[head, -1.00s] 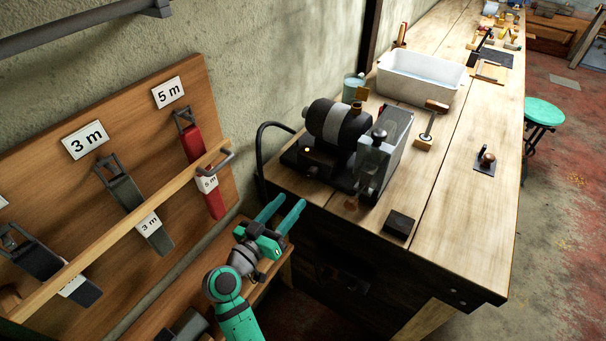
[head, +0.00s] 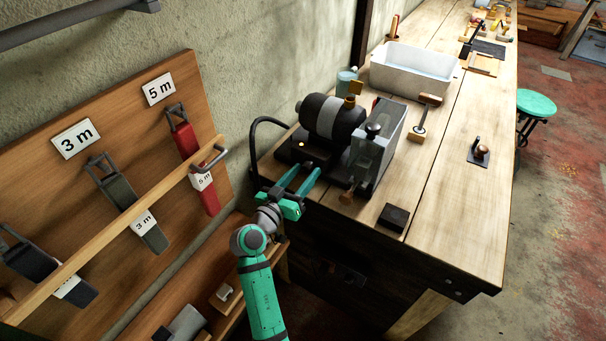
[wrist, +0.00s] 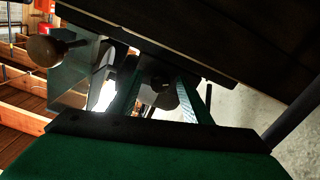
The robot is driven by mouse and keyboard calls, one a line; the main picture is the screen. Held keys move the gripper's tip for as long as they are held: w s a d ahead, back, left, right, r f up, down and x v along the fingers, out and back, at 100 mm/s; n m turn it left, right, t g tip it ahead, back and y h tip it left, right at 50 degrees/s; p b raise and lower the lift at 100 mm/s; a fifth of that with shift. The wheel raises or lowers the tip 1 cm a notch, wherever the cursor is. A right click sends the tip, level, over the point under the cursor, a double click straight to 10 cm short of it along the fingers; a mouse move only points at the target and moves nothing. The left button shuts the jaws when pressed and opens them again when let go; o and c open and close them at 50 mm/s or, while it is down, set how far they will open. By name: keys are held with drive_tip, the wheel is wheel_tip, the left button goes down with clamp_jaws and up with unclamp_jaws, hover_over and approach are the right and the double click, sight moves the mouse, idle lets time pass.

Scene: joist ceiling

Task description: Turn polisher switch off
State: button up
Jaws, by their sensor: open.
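The polisher (head: 333,117), with a dark round motor body and a pale middle band, stands on the near left end of the workbench. A small light (head: 301,144) glows on its low dark front box (head: 306,154). I cannot make out the switch or its position. My green gripper (head: 306,170) is open and empty, its two fingers pointing at the front of that box, close to it. Contact cannot be told. In the wrist view a dark round part (wrist: 161,95) shows between the fingers, below a dark slab (wrist: 170,35).
A grey guarded unit (head: 372,150) stands right of the polisher, and a black cable loops at its left. A white basin (head: 412,78), a dark block (head: 394,217) and a brush-like tool (head: 424,115) are on the bench. The tape board (head: 190,80) is at left.

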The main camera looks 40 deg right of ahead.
drive_tip(key=shift+a, duration=0.1)
drive_tip(key=c, duration=1)
drive_tip(key=shift+c, duration=0.2)
drive_tip(key=shift+n, duration=0.4)
drive_tip(key=n, duration=0.4)
drive_tip(key=shift+n, duration=0.3)
drive_tip(key=shift+s+r+n, duration=0.1)
drive_tip(key=shift+n, duration=0.8)
drive_tip(key=n, duration=0.4)
drive_tip(key=shift+n, duration=0.4)
